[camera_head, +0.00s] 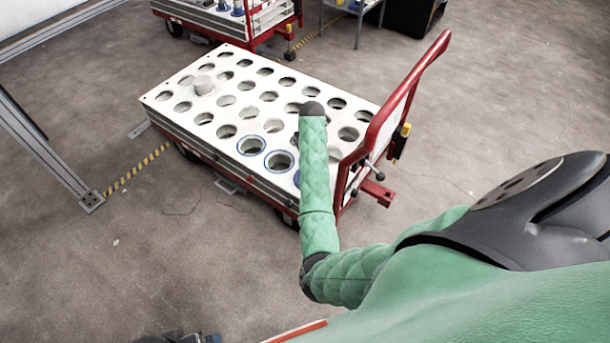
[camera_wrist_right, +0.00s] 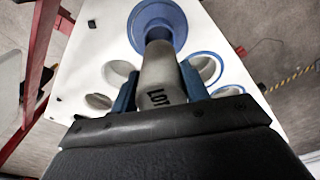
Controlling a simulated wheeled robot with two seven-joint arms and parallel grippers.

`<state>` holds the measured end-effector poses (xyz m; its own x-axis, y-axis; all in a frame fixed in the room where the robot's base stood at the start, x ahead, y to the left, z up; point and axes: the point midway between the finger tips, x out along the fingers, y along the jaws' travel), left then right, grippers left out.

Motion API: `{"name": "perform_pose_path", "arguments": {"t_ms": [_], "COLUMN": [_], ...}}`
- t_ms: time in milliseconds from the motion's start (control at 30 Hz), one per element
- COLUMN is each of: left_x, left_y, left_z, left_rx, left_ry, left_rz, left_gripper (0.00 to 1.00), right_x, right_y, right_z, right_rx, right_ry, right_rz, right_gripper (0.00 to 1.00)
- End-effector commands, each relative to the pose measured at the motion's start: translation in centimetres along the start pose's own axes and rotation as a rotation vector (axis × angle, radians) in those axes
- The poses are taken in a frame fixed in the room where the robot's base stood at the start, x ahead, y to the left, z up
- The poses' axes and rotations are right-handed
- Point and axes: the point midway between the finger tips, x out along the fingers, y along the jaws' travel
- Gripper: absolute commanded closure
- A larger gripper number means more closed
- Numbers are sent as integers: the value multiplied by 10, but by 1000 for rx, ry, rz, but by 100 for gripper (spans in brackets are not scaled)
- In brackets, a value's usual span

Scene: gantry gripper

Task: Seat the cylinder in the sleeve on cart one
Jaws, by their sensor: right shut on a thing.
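The cart (camera_head: 160,98) has a white top with rows of round holes. My right gripper (camera_wrist_right: 158,90) is shut on a grey cylinder (camera_wrist_right: 158,72) with dark lettering. The cylinder's far end overlaps a blue-rimmed sleeve (camera_wrist_right: 166,12) in the right wrist view; I cannot tell whether it is inside or only above it. In the head view my green right arm reaches over the cart and hides this gripper and the cylinder. Blue-rimmed sleeves show at the near edge, one (camera_head: 251,145) beside another (camera_head: 279,161). A dark part with blue at the bottom edge looks like my left gripper (camera_head: 190,338).
The cart's red handle (camera_head: 408,85) rises right of my arm. A second cart (camera_head: 235,20) stands behind. A metal frame (camera_head: 45,150) is at left. Floor in front is clear.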

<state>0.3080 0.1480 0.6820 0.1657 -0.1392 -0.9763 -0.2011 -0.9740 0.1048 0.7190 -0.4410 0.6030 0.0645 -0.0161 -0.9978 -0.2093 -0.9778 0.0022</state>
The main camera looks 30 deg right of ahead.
Motion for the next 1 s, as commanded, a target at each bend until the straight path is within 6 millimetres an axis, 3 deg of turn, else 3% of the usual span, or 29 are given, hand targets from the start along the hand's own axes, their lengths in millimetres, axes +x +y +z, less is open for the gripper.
{"name": "perform_pose_path", "arguments": {"t_ms": [300,567,833,1000], "left_x": [-13,-15,-21,-21], "left_y": [-5,-7,-9,-10], "left_z": [3,4,6,7], "left_rx": [-8,-10,-15,-16], "left_ry": [-20,-27,-43,-45], "left_rz": [-12,-17,-24,-25], "left_gripper": [0,0,0,0], "right_x": [44,61,93,97], "right_y": [0,0,0,0], "right_z": [4,5,7,7], "right_rx": [3,2,3,2], "right_ry": [-1,0,-1,1], "right_rz": [-3,-2,-3,-2], "right_gripper": [98,98,98,98]}}
